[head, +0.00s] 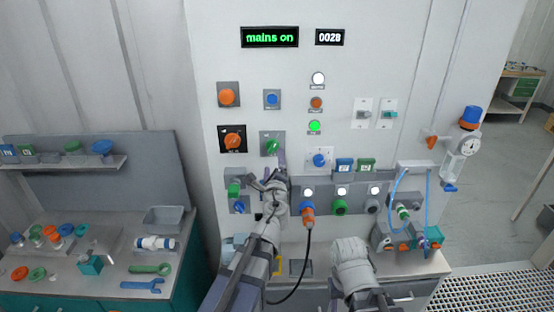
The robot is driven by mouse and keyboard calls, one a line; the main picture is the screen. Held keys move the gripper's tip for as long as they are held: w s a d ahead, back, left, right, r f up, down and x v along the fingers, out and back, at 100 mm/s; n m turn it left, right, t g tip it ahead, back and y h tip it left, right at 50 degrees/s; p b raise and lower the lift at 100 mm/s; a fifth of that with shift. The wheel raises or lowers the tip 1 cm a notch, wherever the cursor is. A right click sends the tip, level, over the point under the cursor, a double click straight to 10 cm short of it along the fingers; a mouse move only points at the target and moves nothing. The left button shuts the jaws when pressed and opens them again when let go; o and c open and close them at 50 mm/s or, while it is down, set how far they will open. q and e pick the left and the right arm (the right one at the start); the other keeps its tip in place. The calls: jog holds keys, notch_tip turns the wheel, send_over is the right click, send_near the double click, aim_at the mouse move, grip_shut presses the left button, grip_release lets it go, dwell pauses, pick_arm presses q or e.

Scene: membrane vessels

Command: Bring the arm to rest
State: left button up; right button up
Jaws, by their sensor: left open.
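My left arm reaches up from the bottom middle to the front of the white control panel (340,70). My left gripper (281,162) is at its end, small in the picture, just below and right of the green knob (271,147). It is open, and I see nothing held in it. Whether a finger touches the knob or its plate I cannot tell. Part of my right arm shows at the bottom, right of the middle, in front of the panel's lower part. My right gripper does not show.
An orange plug (308,213) with a hanging black cable is right of my left arm. Green and grey sockets (340,206) follow to its right. A workbench (110,225) with tools and caps stands at left.

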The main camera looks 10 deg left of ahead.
pick_arm(q)
jog(key=s+d+f+n+g+b, duration=0.1)
jog(key=s+f+n+g+b, duration=0.15)
jog(key=s+f+n, duration=0.35)
jog(key=s+d+f+n+g+y+b, duration=0.1)
jog(key=s+f+n+g+b, duration=0.2)
jog(key=f, duration=0.6)
jog(key=s+d+f+n+g+b, duration=0.1)
jog(key=s+f+n+g+b, duration=0.15)
jog(key=f+n+g, duration=0.35)
jog(key=s+d+f+n+g+h+b, duration=0.1)
jog(key=s+d+f+g+h, duration=0.1)
jog(key=s+d+f, duration=0.3)
jog(key=s+d+f+n+g+h+b, duration=0.1)
jog(key=s+d+f+g, duration=0.3)
jog(key=s, duration=0.8)
notch_tip(320, 180, down, 3)
jog(key=shift+s+d+r+h+b, duration=0.15)
jog(key=shift+d+h+b, duration=0.25)
jog(key=shift+d+h, duration=0.65)
